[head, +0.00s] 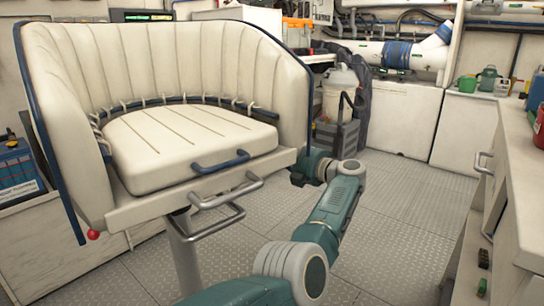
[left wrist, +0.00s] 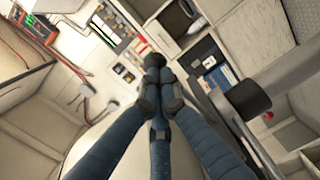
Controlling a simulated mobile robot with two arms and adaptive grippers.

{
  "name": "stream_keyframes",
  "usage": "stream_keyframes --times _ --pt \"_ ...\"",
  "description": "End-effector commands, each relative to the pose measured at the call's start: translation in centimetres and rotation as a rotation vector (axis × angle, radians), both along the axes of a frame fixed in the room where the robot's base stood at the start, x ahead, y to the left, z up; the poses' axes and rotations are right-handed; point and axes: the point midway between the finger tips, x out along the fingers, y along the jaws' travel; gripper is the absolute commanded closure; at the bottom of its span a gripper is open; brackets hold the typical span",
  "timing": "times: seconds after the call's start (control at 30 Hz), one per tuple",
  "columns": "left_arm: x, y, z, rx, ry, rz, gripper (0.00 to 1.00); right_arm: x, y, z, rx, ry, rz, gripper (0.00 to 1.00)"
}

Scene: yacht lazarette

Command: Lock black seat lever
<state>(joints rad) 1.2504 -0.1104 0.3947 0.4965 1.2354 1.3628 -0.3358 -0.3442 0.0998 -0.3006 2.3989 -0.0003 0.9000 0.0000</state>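The cream helm seat (head: 185,140) with blue trim stands at the left of the head view. My left arm reaches up to its right side, and the gripper end is hidden behind the seat's edge. In the left wrist view my left gripper (left wrist: 154,64) has its dark fingers drawn together, with nothing seen between them. To their right is a thick grey bar with a rounded black end (left wrist: 245,98). It may be the black seat lever, but I cannot be certain. It is apart from the fingertips in the picture. My right gripper is not in view.
A red knob (head: 93,235) sits under the seat's left side; metal handles (head: 215,222) stick out in front. A blue battery (head: 17,170) stands at far left. A counter (head: 510,190) edges the right. The plate floor between is clear.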

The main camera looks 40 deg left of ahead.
Motion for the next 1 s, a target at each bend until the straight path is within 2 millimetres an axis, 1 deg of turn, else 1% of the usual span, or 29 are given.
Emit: stream_keyframes --times 0.03,0.23,0.7,0.77,0.87,0.97,1.0 --pt "0.1 0.3 -0.1 0.000 0.000 0.000 1.00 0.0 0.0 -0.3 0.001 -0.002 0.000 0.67" --pt "0.3 0.7 -0.1 0.000 0.001 0.000 1.00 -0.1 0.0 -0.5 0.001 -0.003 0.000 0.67" --pt "0.3 0.8 0.1 0.001 0.000 0.001 1.00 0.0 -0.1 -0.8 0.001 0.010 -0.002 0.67" --pt "0.3 0.4 0.1 0.001 -0.001 0.000 1.00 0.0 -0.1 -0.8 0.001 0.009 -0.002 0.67" --pt "0.2 -0.9 0.1 0.000 -0.002 -0.002 1.00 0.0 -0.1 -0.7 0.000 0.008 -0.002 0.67" --pt "0.0 -2.8 0.2 -0.001 -0.001 -0.004 1.00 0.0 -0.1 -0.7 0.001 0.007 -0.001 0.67" --pt "-0.1 -3.8 0.2 -0.002 0.000 -0.005 1.00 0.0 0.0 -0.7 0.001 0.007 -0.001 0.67"
